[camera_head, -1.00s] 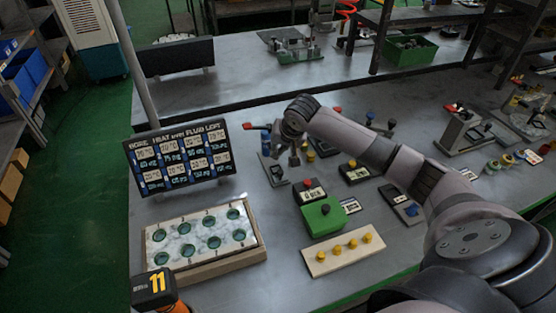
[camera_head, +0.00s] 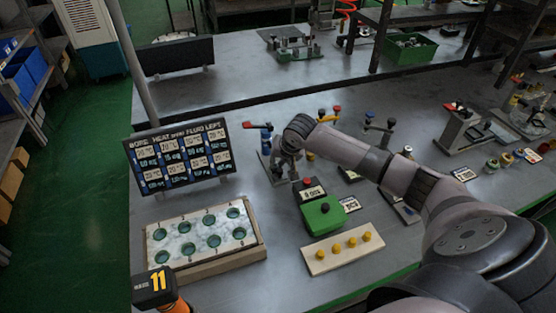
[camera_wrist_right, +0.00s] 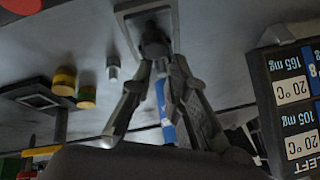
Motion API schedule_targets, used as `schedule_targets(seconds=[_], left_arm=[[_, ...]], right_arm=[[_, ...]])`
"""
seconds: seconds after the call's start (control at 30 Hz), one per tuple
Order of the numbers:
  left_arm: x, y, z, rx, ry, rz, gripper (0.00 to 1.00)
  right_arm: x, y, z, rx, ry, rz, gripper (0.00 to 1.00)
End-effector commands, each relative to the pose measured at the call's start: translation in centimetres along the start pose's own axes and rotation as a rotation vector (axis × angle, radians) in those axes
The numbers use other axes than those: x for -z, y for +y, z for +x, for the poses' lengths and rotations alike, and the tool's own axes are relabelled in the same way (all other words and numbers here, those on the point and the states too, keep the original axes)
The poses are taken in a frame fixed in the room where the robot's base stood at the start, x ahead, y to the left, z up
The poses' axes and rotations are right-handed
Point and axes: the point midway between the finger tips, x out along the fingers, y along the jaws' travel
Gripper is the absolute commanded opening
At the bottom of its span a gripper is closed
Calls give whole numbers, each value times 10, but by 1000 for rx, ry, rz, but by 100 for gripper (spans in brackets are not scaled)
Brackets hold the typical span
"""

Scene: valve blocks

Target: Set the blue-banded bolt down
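My right gripper (camera_wrist_right: 158,68) points down at a framed grey plate (camera_wrist_right: 130,28). Its fingers close in on a dark bolt-like piece (camera_wrist_right: 153,42) over this plate; I take this as the blue-banded bolt, but its band is not clear. Whether the piece touches the plate cannot be told. A blue and white strip (camera_wrist_right: 165,112) shows between the fingers, and I cannot tell if it belongs to the bolt. In the head view the right gripper (camera_head: 281,172) is low by the plate, left of the scale, and its tips are hard to make out.
A marble-topped tray with several green-rimmed holes (camera_head: 160,258) lies in front. A green scale (camera_head: 323,216) and a wooden strip with yellow pegs (camera_head: 320,262) are nearby. Valve handles (camera_head: 323,115) stand behind.

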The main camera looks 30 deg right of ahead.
Motion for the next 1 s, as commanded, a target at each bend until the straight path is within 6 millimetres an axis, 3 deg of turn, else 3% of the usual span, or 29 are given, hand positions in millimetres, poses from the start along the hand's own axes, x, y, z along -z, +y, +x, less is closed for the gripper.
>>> schedule_targets(seconds=[0.13, 0.53, 1.0], left_arm=[[1, 0, 0, 1, 2, 0, 40], [2, -4, 0, 5, 4, -1, 40], [3, -5, 5, 6, 5, -2, 40]], right_arm=[[0, 0, 0, 0, 0, 0, 28], [2, 0, -7, -1, 1, -1, 28], [1, 0, -97, -1, 2, -2, 28]])
